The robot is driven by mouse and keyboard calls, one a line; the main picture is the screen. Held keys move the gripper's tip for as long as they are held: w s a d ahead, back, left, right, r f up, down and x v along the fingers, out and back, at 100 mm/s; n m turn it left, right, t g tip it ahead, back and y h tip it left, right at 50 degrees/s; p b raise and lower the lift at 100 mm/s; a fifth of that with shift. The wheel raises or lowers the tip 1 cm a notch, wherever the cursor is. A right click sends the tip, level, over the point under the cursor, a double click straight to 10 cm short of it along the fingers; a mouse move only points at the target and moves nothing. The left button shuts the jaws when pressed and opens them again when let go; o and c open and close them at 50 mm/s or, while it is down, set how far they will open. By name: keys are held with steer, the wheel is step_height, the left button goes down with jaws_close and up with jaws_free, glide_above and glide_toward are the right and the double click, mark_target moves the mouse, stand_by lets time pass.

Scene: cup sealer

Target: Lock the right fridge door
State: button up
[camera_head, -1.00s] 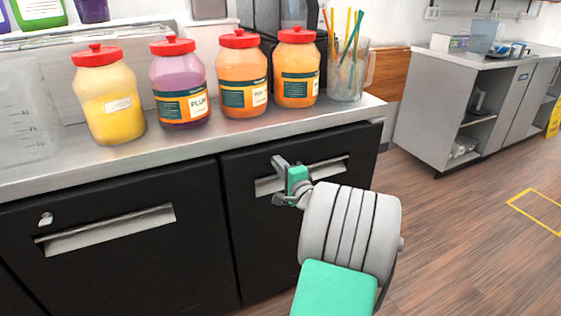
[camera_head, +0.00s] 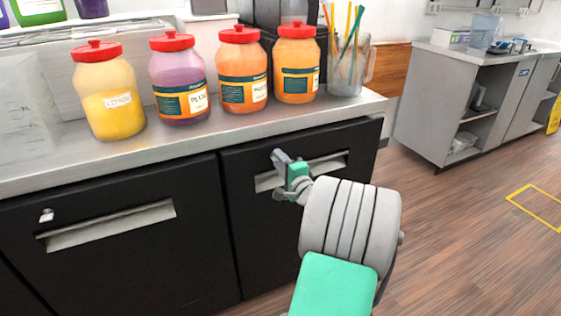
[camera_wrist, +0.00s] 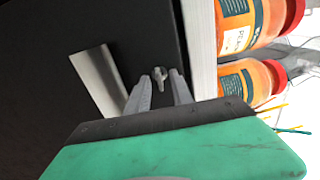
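The right fridge door (camera_head: 285,225) is black with a metal recessed handle (camera_head: 328,169) and looks closed. The handle also shows in the wrist view (camera_wrist: 97,78). My gripper (camera_head: 279,157) is at the door's upper left, in front of the handle's left part. In the wrist view, my gripper's fingers (camera_wrist: 160,82) are apart. The small metal lock key (camera_wrist: 159,76) shows between the fingertips, with dark gaps on both sides, so I see no clear grip. The gripper hides this lock in the head view.
The left door (camera_head: 110,250) has its own lock (camera_head: 46,216) and handle. Above is the metal counter (camera_head: 200,150), with several red-lidded jars (camera_head: 242,70) and a pitcher of straws (camera_head: 346,70). Open wooden floor (camera_head: 470,230) lies to the right.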

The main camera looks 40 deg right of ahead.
steer(key=v, duration=0.7)
steer(key=shift+s, duration=0.35)
steer(key=shift+a, duration=0.1)
steer(key=w+a+r+n+g+y+p, duration=0.2)
steer(key=w+a+n+g+y+p, duration=0.25)
steer(key=a, duration=0.65)
steer(key=w+a+r+n+g+y+p, duration=0.1)
steer(key=a+r+n+g+y+p, duration=0.15)
steer(key=a+n+p, duration=0.7)
steer(key=s+a+r+n+g+h+p, duration=0.1)
steer(key=s+a+r+n+g+p, duration=0.2)
steer(key=s+a, duration=0.3)
steer(key=s+a+r+n+g+h+p, duration=0.1)
steer(key=s+a+r+n+g+p, duration=0.2)
steer(key=s+a, duration=0.4)
steer(key=shift+s+a+r+n+g, duration=0.3)
steer(key=shift+s+r+n+g, duration=0.4)
steer(key=shift+s, duration=0.55)
